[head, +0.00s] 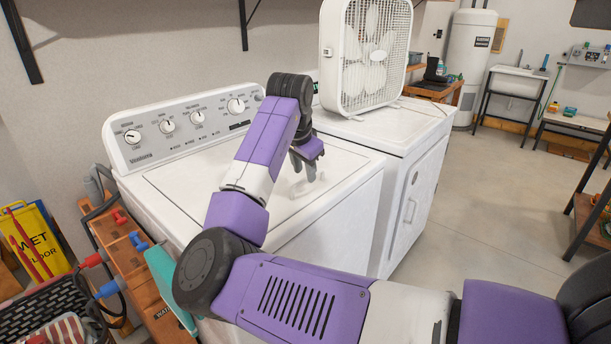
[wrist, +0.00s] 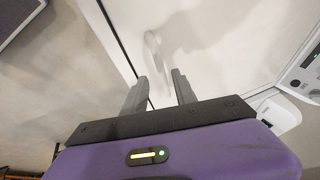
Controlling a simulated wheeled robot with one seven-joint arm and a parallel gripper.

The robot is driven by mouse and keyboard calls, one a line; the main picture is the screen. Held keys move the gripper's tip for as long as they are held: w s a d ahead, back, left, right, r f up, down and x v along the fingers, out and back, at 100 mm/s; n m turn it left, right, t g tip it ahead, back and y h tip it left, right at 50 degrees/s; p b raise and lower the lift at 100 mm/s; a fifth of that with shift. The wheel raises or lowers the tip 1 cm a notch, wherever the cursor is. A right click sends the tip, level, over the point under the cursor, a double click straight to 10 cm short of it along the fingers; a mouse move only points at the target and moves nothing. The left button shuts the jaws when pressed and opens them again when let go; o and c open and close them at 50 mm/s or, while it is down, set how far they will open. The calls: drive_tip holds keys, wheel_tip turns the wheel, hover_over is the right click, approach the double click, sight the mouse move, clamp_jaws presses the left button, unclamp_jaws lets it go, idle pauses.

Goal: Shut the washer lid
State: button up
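The white washer (head: 150,200) stands at the left with its dial panel at the back. Its lid (head: 190,185) lies flat on top and looks level with the body; no opening into the drum shows. My gripper (head: 308,172) points down over the front right part of the lid. In the wrist view, its two grey fingers (wrist: 160,85) are apart with nothing held between them. A pale, blurred handle-like shape (wrist: 154,55) shows on the white surface just beyond the fingertips. I cannot tell whether the fingers touch the lid. My arm hides part of the washer's middle.
A white dryer (head: 415,150) stands right of the washer with a box fan (head: 365,55) on it. A wooden rack (head: 125,250) with tools and a yellow wet-floor sign (head: 38,238) are at the left. The concrete floor (head: 500,220) at the right is clear.

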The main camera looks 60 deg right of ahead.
drive_tip(key=shift+v, duration=2.35)
drive_tip(key=shift+f, duration=0.1)
